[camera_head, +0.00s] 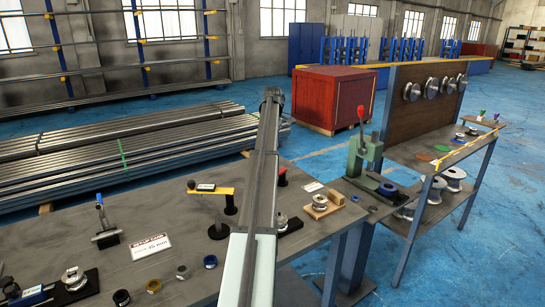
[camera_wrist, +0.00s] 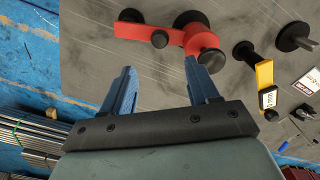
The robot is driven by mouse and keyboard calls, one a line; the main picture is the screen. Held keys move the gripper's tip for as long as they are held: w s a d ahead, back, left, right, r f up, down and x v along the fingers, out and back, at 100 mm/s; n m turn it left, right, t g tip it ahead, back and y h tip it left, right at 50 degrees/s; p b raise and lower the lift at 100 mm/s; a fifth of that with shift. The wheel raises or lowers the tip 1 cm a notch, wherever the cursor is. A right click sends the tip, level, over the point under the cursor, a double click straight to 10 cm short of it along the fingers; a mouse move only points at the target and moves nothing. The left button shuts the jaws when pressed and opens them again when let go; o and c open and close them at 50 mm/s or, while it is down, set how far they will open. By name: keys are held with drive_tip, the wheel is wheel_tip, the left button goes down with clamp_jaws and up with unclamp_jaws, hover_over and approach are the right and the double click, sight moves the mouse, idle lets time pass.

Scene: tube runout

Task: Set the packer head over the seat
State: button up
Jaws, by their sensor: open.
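In the wrist view, a red swing arm (camera_wrist: 142,31) with a rounded red end lies above my gripper (camera_wrist: 160,74). It carries a small black knob (camera_wrist: 160,39). In the head view my arm hides part of the bench.
The grey bench (camera_head: 180,262) holds several small rings at its front and a printed sign (camera_head: 151,246). A green press (camera_head: 362,150) with a red knob stands to the right.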

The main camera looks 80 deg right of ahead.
drive_tip(key=shift+r, duration=1.9)
